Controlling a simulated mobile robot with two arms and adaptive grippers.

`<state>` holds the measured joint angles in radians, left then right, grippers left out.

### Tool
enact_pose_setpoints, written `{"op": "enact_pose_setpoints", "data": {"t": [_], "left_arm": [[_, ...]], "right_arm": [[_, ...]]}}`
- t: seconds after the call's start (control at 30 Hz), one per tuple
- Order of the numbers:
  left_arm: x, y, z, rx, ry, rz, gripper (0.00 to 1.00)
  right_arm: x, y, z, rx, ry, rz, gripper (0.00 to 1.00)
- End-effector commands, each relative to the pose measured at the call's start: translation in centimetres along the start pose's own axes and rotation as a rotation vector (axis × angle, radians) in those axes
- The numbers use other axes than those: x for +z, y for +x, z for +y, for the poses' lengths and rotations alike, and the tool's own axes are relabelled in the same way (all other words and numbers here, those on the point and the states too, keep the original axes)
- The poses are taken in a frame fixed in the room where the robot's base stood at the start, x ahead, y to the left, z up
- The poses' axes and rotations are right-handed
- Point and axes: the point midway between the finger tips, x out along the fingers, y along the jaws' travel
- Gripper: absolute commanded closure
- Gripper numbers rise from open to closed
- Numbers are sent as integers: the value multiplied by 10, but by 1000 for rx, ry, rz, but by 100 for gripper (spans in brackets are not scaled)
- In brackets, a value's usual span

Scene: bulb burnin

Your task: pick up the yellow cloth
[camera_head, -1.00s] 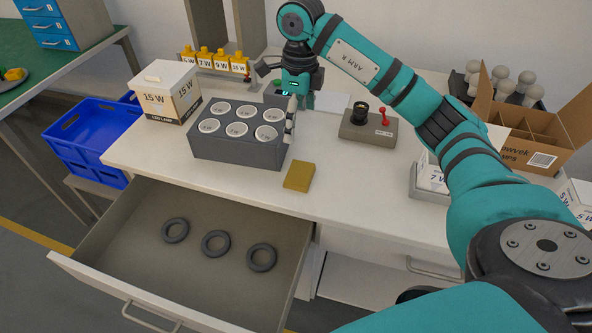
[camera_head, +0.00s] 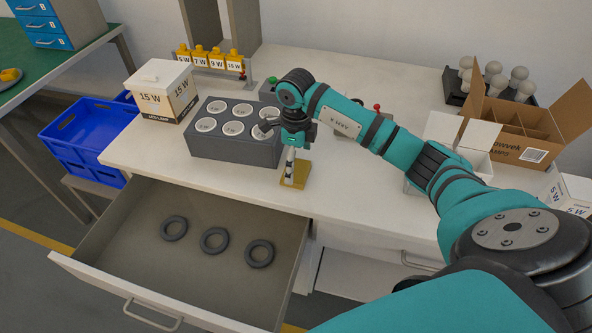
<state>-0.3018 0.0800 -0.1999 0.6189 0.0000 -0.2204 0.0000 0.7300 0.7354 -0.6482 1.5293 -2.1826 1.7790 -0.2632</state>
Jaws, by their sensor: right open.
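The yellow cloth (camera_head: 300,172) is a small folded mustard-yellow rectangle lying flat on the white workbench, just right of the grey socket block. My right gripper (camera_head: 289,180) points down directly over the cloth, with its fingertips at or just above the cloth's left part. It is open, and no cloth shows lifted between its fingers. The gripper and wrist hide part of the cloth. I cannot tell whether the fingertips touch it. My left gripper is not in view.
The grey block (camera_head: 235,148) with several round sockets stands close left of the gripper. An open drawer (camera_head: 180,270) with three dark rings lies below the bench edge. A 15 W box (camera_head: 160,92), a cardboard box (camera_head: 515,130) and a blue crate (camera_head: 85,135) stand around.

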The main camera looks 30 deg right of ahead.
Motion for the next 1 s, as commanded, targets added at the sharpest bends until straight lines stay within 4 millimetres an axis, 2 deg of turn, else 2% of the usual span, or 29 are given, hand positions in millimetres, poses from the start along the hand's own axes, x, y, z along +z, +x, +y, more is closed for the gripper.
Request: {"op": "enact_pose_setpoints", "data": {"t": [0.03,0.2,0.47,0.8,0.83,1.0], "left_arm": [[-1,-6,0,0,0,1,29],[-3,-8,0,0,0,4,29],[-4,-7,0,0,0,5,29],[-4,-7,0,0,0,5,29],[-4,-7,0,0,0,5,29],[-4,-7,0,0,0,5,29]], "right_arm": [[-1,7,2,5,1,4,0],[0,27,1,2,1,0,0],[0,31,1,0,1,0,0],[0,31,1,0,1,0,43],[0,31,1,0,1,0,46],[0,31,1,0,1,0,46]]}}
